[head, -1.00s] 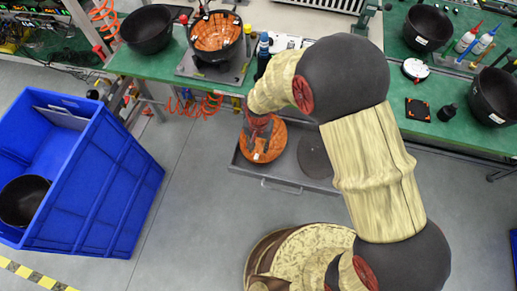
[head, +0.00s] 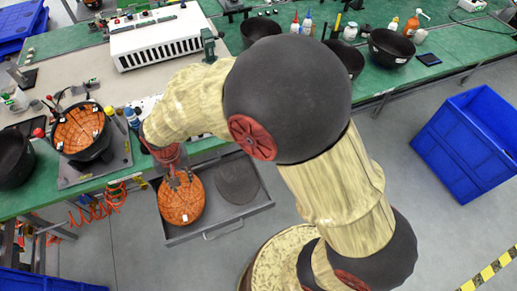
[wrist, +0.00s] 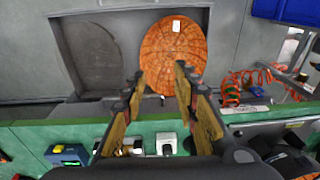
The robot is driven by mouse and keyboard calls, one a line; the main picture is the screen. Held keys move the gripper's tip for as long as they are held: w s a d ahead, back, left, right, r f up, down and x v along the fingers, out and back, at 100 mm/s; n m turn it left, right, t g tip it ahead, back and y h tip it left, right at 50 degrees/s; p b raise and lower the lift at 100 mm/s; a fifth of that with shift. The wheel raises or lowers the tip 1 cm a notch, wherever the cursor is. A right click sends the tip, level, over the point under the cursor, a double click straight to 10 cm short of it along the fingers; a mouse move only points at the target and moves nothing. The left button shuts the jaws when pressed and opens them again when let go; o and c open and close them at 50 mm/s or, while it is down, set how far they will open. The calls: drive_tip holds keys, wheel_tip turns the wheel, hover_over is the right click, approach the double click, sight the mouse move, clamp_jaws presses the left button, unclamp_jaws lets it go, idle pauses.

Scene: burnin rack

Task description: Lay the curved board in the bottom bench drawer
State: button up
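The curved board (head: 182,207), round and orange with a dark line pattern and a small white label, lies in the open drawer (head: 220,221) under the green bench. It sits in the drawer's left part in the head view, beside a dark grey disc (head: 237,183). The wrist view shows the same board (wrist: 172,50), disc (wrist: 90,52) and drawer (wrist: 125,22). My gripper (head: 176,183) is over the board's bench-side edge. In the wrist view my gripper (wrist: 159,76) has its fingers spread, with nothing held between them. The fingertips look clear of the board.
A second orange board (head: 82,132) sits in a black bowl on a bench fixture. A white slotted machine (head: 165,42) and several black bowls (head: 390,46) stand on the bench. Orange coiled hose (head: 95,205) hangs left of the drawer. A blue bin (head: 470,140) is at right; open floor lies in front.

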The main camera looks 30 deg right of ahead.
drive_tip(key=s+d+r+t, duration=0.1)
drive_tip(key=s+d+r, duration=0.1)
drive_tip(key=d+r, duration=0.55)
drive_tip(key=s+d+r+t, duration=0.25)
drive_tip(key=d+r, duration=0.35)
drive_tip(key=r, duration=0.3)
drive_tip(key=s+d+r+t, duration=0.1)
drive_tip(key=s+d+r, duration=0.6)
drive_tip(key=s, duration=0.4)
drive_tip(key=shift+s+d+n, duration=0.35)
drive_tip(key=shift+d+n, duration=0.05)
drive_tip(key=shift+d, duration=0.3)
